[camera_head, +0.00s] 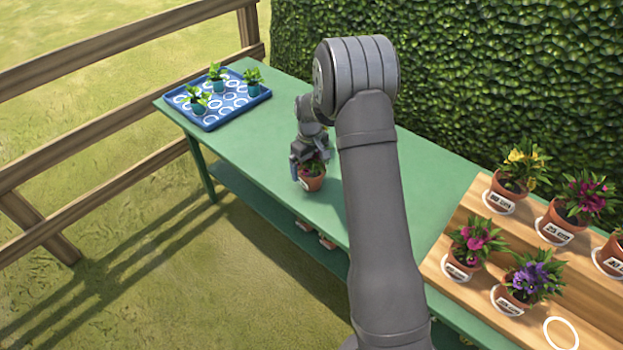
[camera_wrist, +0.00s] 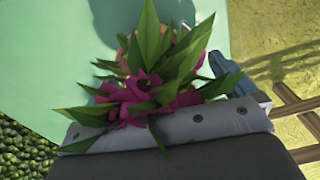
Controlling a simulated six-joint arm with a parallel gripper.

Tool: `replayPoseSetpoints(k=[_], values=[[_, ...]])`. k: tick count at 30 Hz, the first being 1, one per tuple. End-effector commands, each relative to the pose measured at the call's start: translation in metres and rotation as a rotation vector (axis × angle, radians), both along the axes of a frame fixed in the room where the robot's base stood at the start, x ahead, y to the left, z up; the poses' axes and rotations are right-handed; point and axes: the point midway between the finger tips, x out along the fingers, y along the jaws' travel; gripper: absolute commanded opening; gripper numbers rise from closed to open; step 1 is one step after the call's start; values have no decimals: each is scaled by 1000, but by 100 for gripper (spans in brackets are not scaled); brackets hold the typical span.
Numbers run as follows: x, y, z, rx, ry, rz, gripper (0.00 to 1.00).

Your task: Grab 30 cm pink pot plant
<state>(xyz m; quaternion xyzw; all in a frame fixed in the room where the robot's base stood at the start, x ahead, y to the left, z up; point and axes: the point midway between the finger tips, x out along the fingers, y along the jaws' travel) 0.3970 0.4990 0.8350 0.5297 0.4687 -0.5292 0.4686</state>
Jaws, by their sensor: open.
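A pink-flowered plant in a terracotta pot (camera_head: 314,184) stands upright at the front edge of the green table; its label is too small to read. Its pink flowers and green leaves (camera_wrist: 150,92) fill the middle of the wrist view and hide most of the pot. My gripper (camera_head: 308,160) is open and low at this plant, with a blue finger beside the pot on the left. Whether the fingers touch the pot I cannot tell. Other pink-flowered pots stand on the wooden stand: one at its front left (camera_head: 466,250) and one labelled 25 cm (camera_head: 570,220).
The wooden stand (camera_head: 448,268) at the right also holds yellow (camera_head: 512,180) and purple (camera_head: 520,285) plants and has an empty white ring (camera_head: 561,333). A blue tray (camera_head: 212,124) with several small green plants lies at the table's far left. The green table (camera_head: 265,140) between is clear.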

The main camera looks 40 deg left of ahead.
Motion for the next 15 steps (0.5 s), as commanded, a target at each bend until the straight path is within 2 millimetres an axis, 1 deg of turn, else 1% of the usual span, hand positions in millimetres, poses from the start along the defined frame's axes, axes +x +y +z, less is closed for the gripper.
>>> replayPoseSetpoints(k=[7, 10, 15], values=[[2, -5, -38, -3, 2, 0, 100], [2, -4, -45, 0, 0, 0, 100], [2, -4, -45, 0, 0, 0, 100]])
